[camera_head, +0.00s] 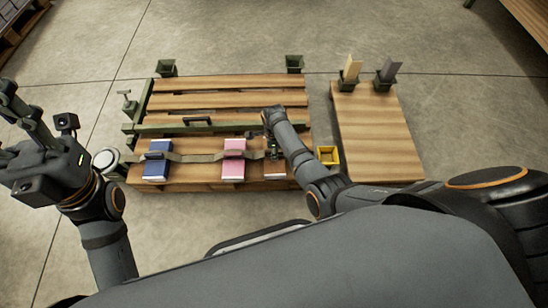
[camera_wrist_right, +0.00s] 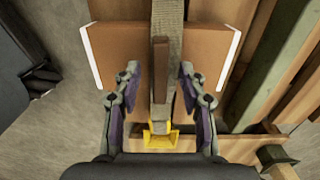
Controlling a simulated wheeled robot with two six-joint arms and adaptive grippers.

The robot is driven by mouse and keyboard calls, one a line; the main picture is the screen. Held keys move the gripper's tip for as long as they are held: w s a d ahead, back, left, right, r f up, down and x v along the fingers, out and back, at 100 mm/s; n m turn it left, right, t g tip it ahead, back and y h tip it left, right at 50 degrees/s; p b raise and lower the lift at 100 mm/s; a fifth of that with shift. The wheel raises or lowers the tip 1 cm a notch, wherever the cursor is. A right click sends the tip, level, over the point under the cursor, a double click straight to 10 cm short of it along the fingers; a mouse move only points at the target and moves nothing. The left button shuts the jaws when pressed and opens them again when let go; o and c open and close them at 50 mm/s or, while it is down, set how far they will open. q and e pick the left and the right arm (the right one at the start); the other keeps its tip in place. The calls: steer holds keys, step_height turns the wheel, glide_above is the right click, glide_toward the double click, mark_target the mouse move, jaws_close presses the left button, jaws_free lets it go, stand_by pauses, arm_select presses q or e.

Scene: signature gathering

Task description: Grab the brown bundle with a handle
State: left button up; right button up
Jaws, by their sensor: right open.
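The brown bundle (camera_wrist_right: 120,48) lies under my right gripper, with white edges at its sides. A grey strap (camera_wrist_right: 166,20) crosses its middle, and a dark brown handle (camera_wrist_right: 160,68) stands up along the strap. My right gripper (camera_wrist_right: 160,85) is open, one finger on each side of the handle and strap; I see no grip on them. In the head view my right gripper (camera_head: 271,146) hangs over the brown bundle (camera_head: 275,171), hiding much of it. My left gripper (camera_head: 8,130) is open and empty at the far left, away from the bundles.
A blue bundle (camera_head: 157,170) and a pink bundle (camera_head: 233,170) lie on the same pallet (camera_head: 200,182), crossed by the strap. A yellow box (camera_head: 328,155) stands right of the pallet, beside a wooden table (camera_head: 375,140). A green rail with a black handle (camera_head: 197,121) runs behind the bundles.

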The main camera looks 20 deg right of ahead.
jaws_close()
stand_by(0.3)
stand_by(0.3)
